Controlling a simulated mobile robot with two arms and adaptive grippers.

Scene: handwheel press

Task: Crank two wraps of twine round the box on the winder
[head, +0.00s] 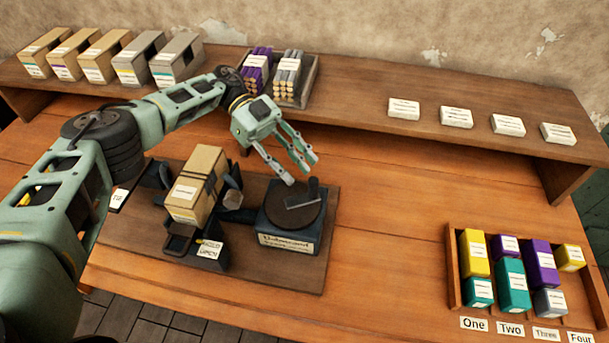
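The tan box (196,183) with a white label is held upright in the winder's dark cradle, left of centre. A dark line runs across the box; I cannot tell whether it is twine. The winder's crank is a round dark disc (288,215) with a short upright handle (314,189), on a dark block right of the box. My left gripper (301,170) is open and empty, its fingers pointing down just above and behind the crank handle, apparently apart from it. My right gripper is not in view.
The winder stands on a wooden board (309,275) on the table. A raised shelf (350,117) behind carries several cartons, a tray of rolls and several white labelled blocks. A wooden tray (453,268) of coloured boxes sits at right. The table between winder and tray is clear.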

